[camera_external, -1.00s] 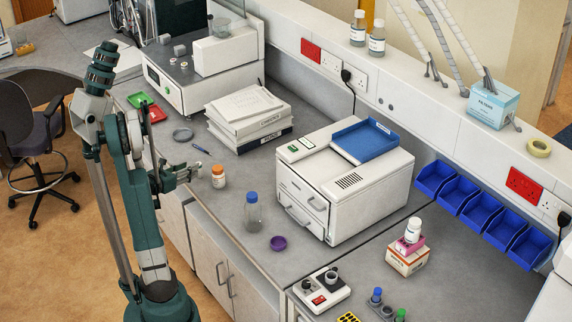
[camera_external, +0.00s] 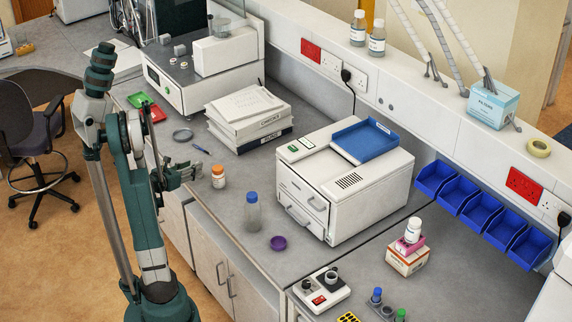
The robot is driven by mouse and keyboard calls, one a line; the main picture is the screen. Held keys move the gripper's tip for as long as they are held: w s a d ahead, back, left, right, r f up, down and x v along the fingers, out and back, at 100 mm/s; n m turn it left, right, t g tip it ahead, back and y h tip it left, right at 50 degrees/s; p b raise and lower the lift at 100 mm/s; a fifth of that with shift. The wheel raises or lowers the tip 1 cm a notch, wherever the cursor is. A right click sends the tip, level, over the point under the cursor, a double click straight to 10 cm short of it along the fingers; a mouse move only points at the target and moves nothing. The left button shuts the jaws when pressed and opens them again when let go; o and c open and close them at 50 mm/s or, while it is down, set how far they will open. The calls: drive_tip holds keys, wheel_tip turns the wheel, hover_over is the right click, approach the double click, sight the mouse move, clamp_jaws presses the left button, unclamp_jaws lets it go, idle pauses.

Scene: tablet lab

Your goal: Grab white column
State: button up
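My gripper (camera_external: 194,172) is at the left edge of the grey bench. Its fingers look apart, with nothing seen between them. A small white bottle with an orange cap (camera_external: 218,178) stands upright on the bench, just right of my gripper and apart from it. Another small white bottle (camera_external: 413,231) stands on a pink and white box stack (camera_external: 407,257) at the right, far from my gripper. No other object clearly looks like a white column, and I cannot tell which one the name means.
A clear bottle with a blue cap (camera_external: 253,211) and a purple dish (camera_external: 278,243) stand right of the gripper. A white machine (camera_external: 335,195) with a blue tray fills the middle. Stacked binders (camera_external: 248,118) and a grey ring (camera_external: 183,135) lie farther back. A pen (camera_external: 200,149) lies nearby.

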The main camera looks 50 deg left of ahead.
drive_tip(key=shift+b+x, duration=0.8)
drive_tip(key=shift+x, duration=1.8)
drive_tip(key=c, duration=1)
